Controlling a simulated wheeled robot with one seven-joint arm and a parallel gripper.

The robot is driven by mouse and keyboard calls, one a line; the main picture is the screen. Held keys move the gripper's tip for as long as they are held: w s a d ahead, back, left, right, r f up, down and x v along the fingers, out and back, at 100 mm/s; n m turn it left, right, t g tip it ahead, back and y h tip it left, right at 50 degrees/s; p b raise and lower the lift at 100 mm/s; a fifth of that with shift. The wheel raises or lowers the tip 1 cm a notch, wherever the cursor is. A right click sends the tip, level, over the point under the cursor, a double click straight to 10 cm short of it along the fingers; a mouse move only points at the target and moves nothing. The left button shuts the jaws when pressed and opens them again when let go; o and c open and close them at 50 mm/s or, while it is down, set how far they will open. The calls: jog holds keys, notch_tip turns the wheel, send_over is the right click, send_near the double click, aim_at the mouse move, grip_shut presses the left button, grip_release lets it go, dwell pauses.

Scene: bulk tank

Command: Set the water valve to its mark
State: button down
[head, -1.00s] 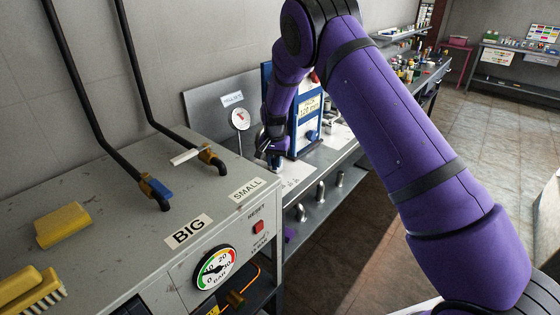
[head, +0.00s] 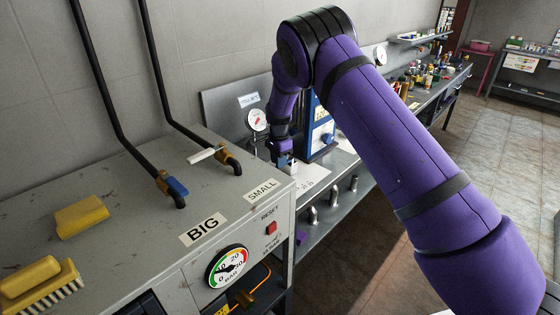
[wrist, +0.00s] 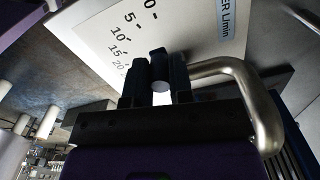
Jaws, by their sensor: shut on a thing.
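The water valve's white scale plate (wrist: 105,35) shows in the wrist view, with marks 0, 5, 10, 15 and 20 and a blue "L/min" label. It also shows as a white sheet (head: 310,180) on the bench in the head view. My gripper (wrist: 157,84) is over the plate's edge, its two dark fingers shut on a small dark piece (wrist: 158,64), seemingly the valve's handle. In the head view my gripper (head: 284,158) is low beside the blue frame. The fingers and wrist hide most of the valve, and I cannot tell where its pointer stands.
A bent metal pipe (wrist: 245,88) is close on the right of my gripper in the wrist view. A blue frame (head: 318,130) and a round gauge (head: 257,120) stand near it in the head view. The grey cabinet (head: 120,245) fills the left foreground.

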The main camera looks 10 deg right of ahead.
jog(key=shift+w+r, duration=0.1)
dwell(0.3)
jog(key=c, duration=1)
grip_release()
notch_tip(320, 180, up, 11)
jog(key=shift+f, duration=0.15)
